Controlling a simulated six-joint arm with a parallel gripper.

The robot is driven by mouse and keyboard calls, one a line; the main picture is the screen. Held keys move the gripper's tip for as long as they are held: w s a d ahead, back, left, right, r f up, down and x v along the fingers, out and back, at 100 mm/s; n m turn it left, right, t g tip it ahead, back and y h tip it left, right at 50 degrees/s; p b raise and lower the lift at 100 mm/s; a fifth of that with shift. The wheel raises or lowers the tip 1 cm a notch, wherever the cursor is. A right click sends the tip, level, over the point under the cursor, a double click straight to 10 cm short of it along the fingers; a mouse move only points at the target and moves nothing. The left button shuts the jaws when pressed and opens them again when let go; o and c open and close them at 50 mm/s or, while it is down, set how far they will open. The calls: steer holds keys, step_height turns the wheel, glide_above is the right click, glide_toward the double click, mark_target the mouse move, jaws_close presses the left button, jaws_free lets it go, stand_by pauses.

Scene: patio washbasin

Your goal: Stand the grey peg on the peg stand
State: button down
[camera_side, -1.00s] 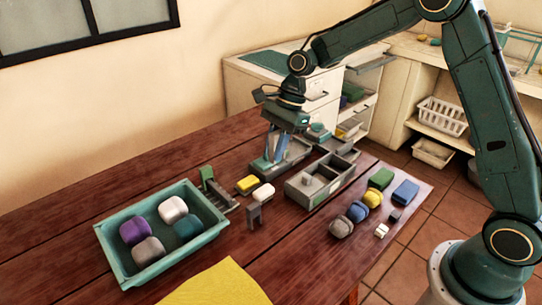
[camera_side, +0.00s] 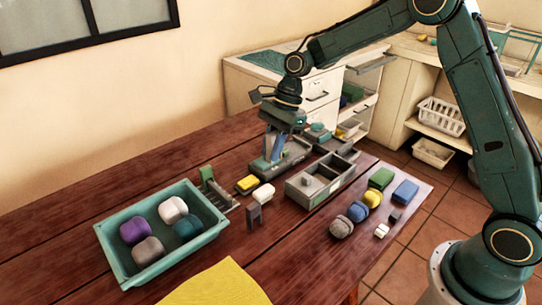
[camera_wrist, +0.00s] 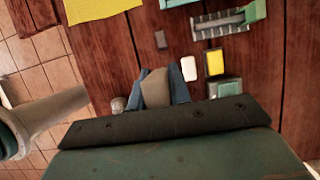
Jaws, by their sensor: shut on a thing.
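My gripper (camera_side: 273,158) points down at the back of the table, low over a grey tray (camera_side: 297,157). In the wrist view its blue fingers (camera_wrist: 158,92) are shut on a grey-beige piece (camera_wrist: 156,86), which looks like the grey peg. In the side view the held piece is mostly hidden by the fingers. A small grey upright piece (camera_side: 254,215) stands apart, left and in front of my gripper. It also shows in the wrist view (camera_wrist: 161,40). I cannot tell for certain whether it is the peg stand.
A yellow block (camera_side: 247,184) and a white block (camera_side: 263,193) lie near my gripper. A grey divided box (camera_side: 306,200) is to the right. A grey rack with a green end (camera_side: 207,174) and a teal tray (camera_side: 110,236) of soft blocks are left. Several coloured blocks lie right.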

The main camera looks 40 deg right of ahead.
steer(key=shift+w+a+f, duration=1.45)
steer(key=shift+w+f, duration=0.4)
steer(key=shift+w, duration=0.4)
steer(key=shift+w+a+f, duration=1.5)
steer(key=shift+w+f, duration=0.4)
steer(key=shift+w, duration=0.3)
steer(key=shift+w+a+f, duration=1.45)
steer(key=shift+w+f, duration=0.4)
steer(key=shift+w, duration=0.4)
steer(key=shift+f, duration=0.2)
